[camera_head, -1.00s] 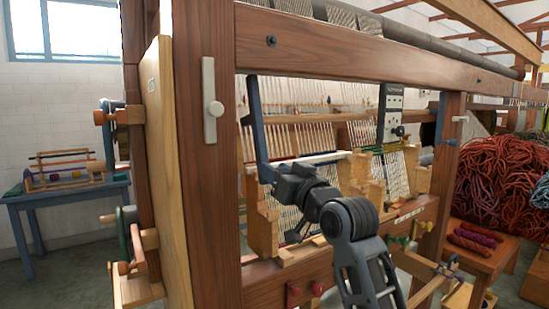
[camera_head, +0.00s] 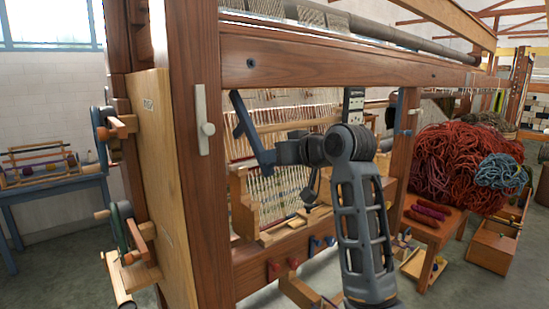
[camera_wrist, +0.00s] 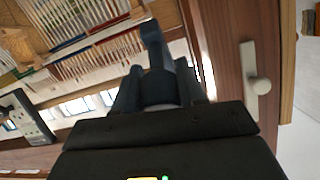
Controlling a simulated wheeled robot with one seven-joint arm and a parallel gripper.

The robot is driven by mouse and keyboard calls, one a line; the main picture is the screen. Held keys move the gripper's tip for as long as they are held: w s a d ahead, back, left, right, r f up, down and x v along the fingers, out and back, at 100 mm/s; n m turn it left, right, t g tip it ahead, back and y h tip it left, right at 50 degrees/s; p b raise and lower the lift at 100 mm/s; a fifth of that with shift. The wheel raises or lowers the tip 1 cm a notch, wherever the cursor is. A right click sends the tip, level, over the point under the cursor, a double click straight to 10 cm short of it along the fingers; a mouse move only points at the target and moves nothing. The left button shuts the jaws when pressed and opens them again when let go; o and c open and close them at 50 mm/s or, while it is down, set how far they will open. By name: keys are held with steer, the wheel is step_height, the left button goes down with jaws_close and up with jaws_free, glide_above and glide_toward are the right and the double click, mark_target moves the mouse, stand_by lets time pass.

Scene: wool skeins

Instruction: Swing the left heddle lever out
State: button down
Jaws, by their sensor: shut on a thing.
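The left heddle lever (camera_head: 246,122) is a dark blue cranked bar. It hangs from under the loom's top beam, just right of the left post, and slants down to the right. My gripper (camera_head: 272,158) is shut on its lower end, reaching in from the right. In the wrist view the blue lever (camera_wrist: 153,45) rises from between my two dark fingers (camera_wrist: 158,88). The fingers hide the lever's gripped end. Another blue piece (camera_head: 400,106), perhaps the right lever, shows by the right post.
The left post (camera_head: 192,220) carries a pale plate with a knob (camera_head: 207,129), close to the lever. The top beam (camera_head: 330,66) runs above my arm. Heddles and wooden blocks (camera_head: 242,212) stand behind. A bench with skeins (camera_head: 432,228) is at right.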

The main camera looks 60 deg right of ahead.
steer(key=shift+r, duration=0.35)
steer(key=c, duration=0.9)
jaws_free()
steer(key=shift+o, duration=1)
steer(key=shift+f, duration=0.1)
steer(key=b+v, duration=0.1)
steer(key=v, duration=0.7)
